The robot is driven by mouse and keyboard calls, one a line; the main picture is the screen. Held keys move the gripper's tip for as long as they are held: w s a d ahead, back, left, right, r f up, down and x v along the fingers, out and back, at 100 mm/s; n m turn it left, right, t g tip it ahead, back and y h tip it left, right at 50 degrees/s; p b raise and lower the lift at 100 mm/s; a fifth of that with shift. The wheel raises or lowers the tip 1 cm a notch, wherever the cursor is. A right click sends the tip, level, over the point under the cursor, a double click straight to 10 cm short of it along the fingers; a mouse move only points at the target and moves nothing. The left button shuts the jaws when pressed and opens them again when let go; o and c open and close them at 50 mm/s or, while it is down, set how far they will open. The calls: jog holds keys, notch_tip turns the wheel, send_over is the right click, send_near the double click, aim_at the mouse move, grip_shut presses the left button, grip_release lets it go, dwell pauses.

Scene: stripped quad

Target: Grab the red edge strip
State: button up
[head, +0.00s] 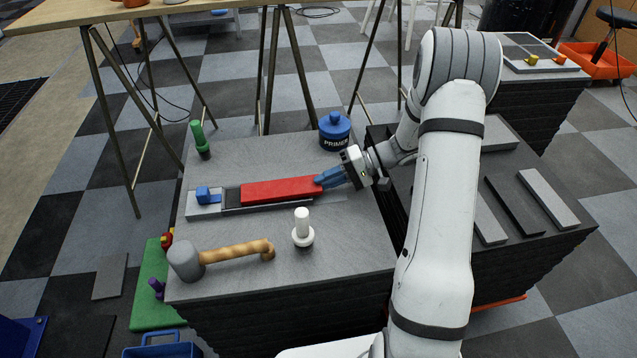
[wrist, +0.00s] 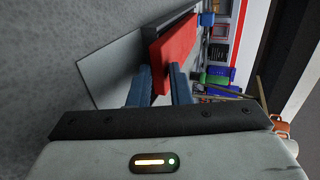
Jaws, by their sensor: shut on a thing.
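The red edge strip (head: 280,190) is a long flat red bar on the grey table, lying over a dark and pale base piece (head: 208,209). My gripper (head: 332,177) has blue fingers, which are shut on the strip's right end. In the wrist view, my gripper (wrist: 161,85) has one finger on each side of the red edge strip (wrist: 174,55). The strip's far end lies close to a blue block (head: 204,194) at the left. The fingers partly hide the gripped end. I cannot tell whether the strip is lifted off the base.
A blue primer pot (head: 334,131) stands just behind my gripper. A green-capped bottle (head: 199,139) stands at the back left. A white knobbed tool (head: 302,229) and a mallet (head: 219,255) are in front. Grey slabs (head: 548,199) lie on the right stack.

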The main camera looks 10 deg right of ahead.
grip_shut()
jog(key=shift+r+p, duration=0.75)
jog(key=shift+r, duration=0.65)
jog(key=shift+f, duration=0.15)
jog(key=shift+d, duration=0.1)
jog(key=p+v, duration=0.2)
jog(key=v, duration=1.2)
jog(key=shift+d+f+p, duration=0.25)
jog(key=shift+d+p, duration=0.05)
jog(key=shift+d, duration=0.15)
jog(key=shift+r, duration=0.1)
